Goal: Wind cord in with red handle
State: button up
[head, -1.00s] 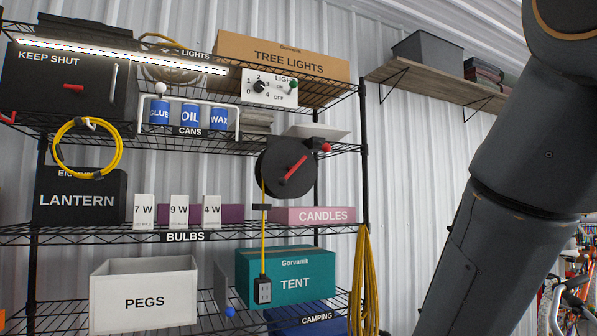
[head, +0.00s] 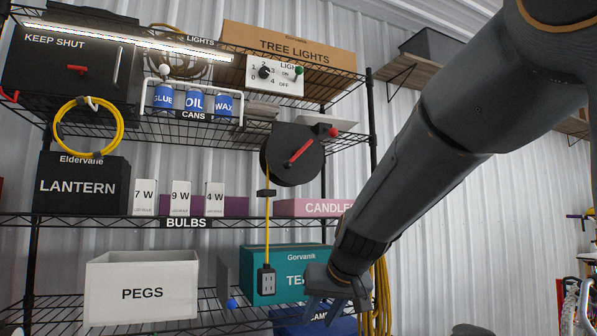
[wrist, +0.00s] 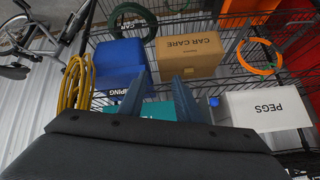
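The black cord reel (head: 290,155) is mounted at the right of the middle shelf in the head view. Its red crank (head: 299,152) slants up to the right, with a round red knob (head: 333,132) at the end. A yellow cord (head: 267,222) hangs from the reel through a small black guide (head: 266,193) to a dark outlet block (head: 267,281) in front of the teal tent box. My gripper (head: 323,312) is low in front of the shelves, below and right of the reel. In the wrist view its two fingers (wrist: 187,98) stand apart with nothing between them.
The tent box (head: 290,260), candles box (head: 305,207) and white pegs bin (head: 142,290) sit on the shelves. Coiled yellow cord (head: 380,290) hangs at the right post. A blue-ended lever (head: 232,303) is left of the outlet. A car care box (wrist: 188,56) is lower down.

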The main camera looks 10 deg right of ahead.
jog(key=w+r+t+b, duration=0.2)
jog(key=w+r, duration=0.1)
jog(key=r, duration=0.4)
jog(key=w+r+t+b, duration=0.2)
jog(key=w+r, duration=0.2)
jog(key=r, duration=0.3)
jog(key=n+t+y+b, duration=0.1)
jog(key=t+y+b, duration=0.1)
jog(key=t+b, duration=0.35)
send_near(302, 150)
jog(key=w, duration=0.3)
jog(key=shift+w+a+f+p, duration=0.1)
jog(key=shift+w+a+p, duration=0.3)
jog(key=shift+w, duration=0.65)
jog(key=shift+w+a+p, duration=0.2)
jog(key=shift+w+p, duration=0.35)
jog(key=shift+w, duration=0.55)
jog(key=shift+w+a+f+p, duration=0.1)
jog(key=shift+w+a+p, duration=0.3)
jog(key=shift+w, duration=0.65)
jog(key=shift+d, duration=0.1)
